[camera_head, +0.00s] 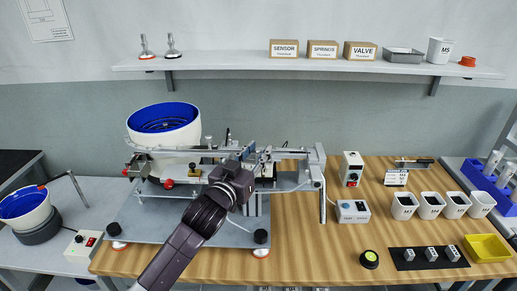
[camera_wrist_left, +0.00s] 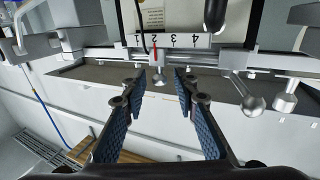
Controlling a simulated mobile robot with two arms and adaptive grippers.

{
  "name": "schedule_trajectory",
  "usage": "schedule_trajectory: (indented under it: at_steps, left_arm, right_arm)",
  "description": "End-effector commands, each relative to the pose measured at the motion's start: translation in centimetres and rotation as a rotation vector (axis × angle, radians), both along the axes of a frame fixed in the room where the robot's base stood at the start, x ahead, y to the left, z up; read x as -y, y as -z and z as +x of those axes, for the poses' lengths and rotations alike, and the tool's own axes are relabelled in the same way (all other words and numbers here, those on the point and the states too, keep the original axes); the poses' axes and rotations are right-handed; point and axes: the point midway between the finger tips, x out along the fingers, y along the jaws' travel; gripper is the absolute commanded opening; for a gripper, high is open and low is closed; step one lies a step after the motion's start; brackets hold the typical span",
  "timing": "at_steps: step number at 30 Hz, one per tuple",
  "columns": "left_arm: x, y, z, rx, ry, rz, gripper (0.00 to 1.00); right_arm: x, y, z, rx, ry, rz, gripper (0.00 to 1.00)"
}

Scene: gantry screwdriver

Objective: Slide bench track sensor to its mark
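A white scale strip (camera_wrist_left: 205,42) with the numerals 1 to 4 runs along the track (camera_wrist_left: 120,56) in the left wrist view. A red pointer stands at about the 2. Below it hangs a small silver knob (camera_wrist_left: 158,78), which I take to be part of the track sensor. My left gripper (camera_wrist_left: 157,90) is open, with one blue-padded finger on each side of this knob and gaps to both. In the head view my left gripper (camera_head: 247,160) is at the bench track and covers part of it. My right gripper is not in view.
Larger silver ball knobs (camera_wrist_left: 252,104) stand right of the fingers in the wrist view. A blue-lined bowl feeder (camera_head: 165,125) is left of the track. A small control box (camera_head: 353,211) and white cups (camera_head: 430,205) stand to the right on the wooden bench (camera_head: 310,262).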

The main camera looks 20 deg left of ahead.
Motion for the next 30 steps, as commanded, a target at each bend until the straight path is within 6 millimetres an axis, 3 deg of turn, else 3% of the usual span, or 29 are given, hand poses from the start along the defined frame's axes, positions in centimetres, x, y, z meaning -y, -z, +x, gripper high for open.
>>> schedule_trajectory:
  at_steps: [11, 19, 30]
  left_arm:
    - [0.11, 0.07, 0.78, -0.001, 0.000, 0.001, 0.27]
    - [0.11, 0.07, 0.76, -0.002, 0.000, 0.001, 0.00]
    - [-0.02, 0.05, 0.74, -0.002, 0.000, 0.001, 0.00]
  right_arm:
    - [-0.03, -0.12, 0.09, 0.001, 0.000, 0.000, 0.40]
    - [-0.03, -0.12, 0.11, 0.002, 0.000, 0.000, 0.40]
    - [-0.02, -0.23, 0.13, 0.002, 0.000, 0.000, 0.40]
